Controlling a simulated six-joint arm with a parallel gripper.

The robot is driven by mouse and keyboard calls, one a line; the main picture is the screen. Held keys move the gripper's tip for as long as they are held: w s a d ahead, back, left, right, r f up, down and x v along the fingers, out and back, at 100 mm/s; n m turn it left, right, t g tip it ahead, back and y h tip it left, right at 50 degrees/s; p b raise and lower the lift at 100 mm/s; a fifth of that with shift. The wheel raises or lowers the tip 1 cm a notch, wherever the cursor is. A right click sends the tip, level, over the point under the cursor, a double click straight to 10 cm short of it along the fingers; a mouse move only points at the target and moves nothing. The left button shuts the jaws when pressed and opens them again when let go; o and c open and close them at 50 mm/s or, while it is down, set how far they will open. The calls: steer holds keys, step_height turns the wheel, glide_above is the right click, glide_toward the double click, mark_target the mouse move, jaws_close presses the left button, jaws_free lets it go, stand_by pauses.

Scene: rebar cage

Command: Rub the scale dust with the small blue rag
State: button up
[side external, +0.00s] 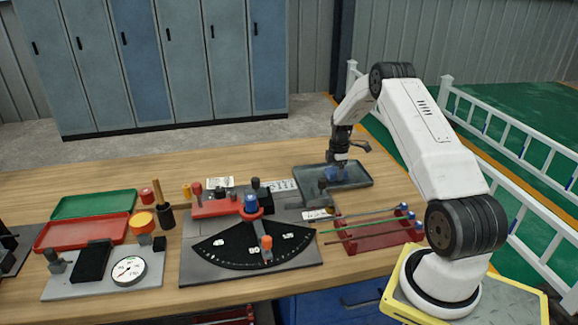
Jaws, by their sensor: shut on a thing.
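My gripper (338,164) points down over the dark grey tray (358,182) at the back right of the wooden bench. It is shut on the small blue rag (332,174), a small blue patch beneath the fingers at the tray. I cannot tell whether the rag touches the tray floor. The scale dust cannot be made out at this size. The fingertips are small and partly hidden by the rag.
A red rack (370,234) with several rods stands in front of the tray. A black fan-shaped scale plate (235,247) with red and blue knobs is left of it. Green (93,204) and red (80,232) trays and a dial gauge (129,271) lie farther left.

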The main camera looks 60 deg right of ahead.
mark_target(349, 176)
steer(key=shift+w+a, duration=2.55)
steer(key=shift+a, duration=0.05)
steer(key=shift+s+d, duration=4.05)
steer(key=shift+s, duration=0.05)
steer(key=shift+w+a, duration=0.3)
steer(key=shift+a, duration=0.4)
steer(key=shift+w+a, duration=3.65)
steer(key=shift+s+d, duration=4.15)
step_height(349, 176, up, 8)
steer(key=shift+w, duration=0.1)
steer(key=shift+a+r, duration=0.1)
steer(key=shift+a, duration=0.05)
